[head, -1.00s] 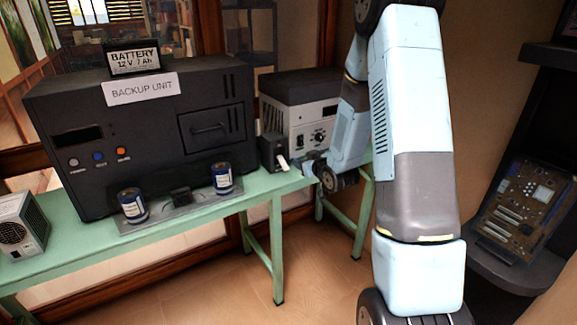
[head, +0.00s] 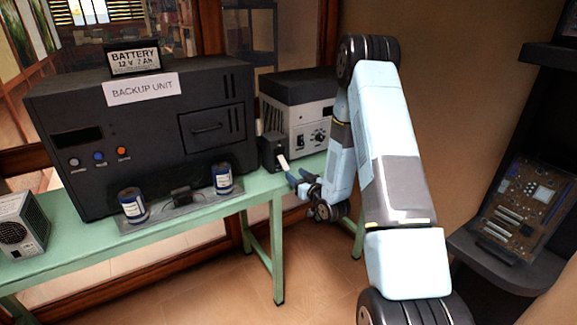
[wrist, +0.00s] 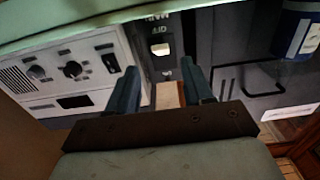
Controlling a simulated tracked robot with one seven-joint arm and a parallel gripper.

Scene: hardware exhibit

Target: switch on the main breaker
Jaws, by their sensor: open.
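The main breaker is a small black box (head: 272,152) at the table's right end, between the backup unit and a grey-white instrument. Its pale lever (head: 283,163) sticks out of the front and slants down. In the wrist view the breaker's dark face (wrist: 170,30) appears upside down, with a small white rectangle and partly readable lettering. My gripper (head: 298,178) is open just in front of and below the lever. In the wrist view the fingers (wrist: 160,68) stand apart, with a tan-white piece, apparently the lever (wrist: 169,94), between them; contact cannot be told.
The black backup unit (head: 150,135) fills the middle of the green table (head: 75,245). The instrument with knobs (head: 305,125) stands close right of the breaker. Two blue cans (head: 133,205) stand on a tray in front. A shelf with a circuit board (head: 525,205) is at right.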

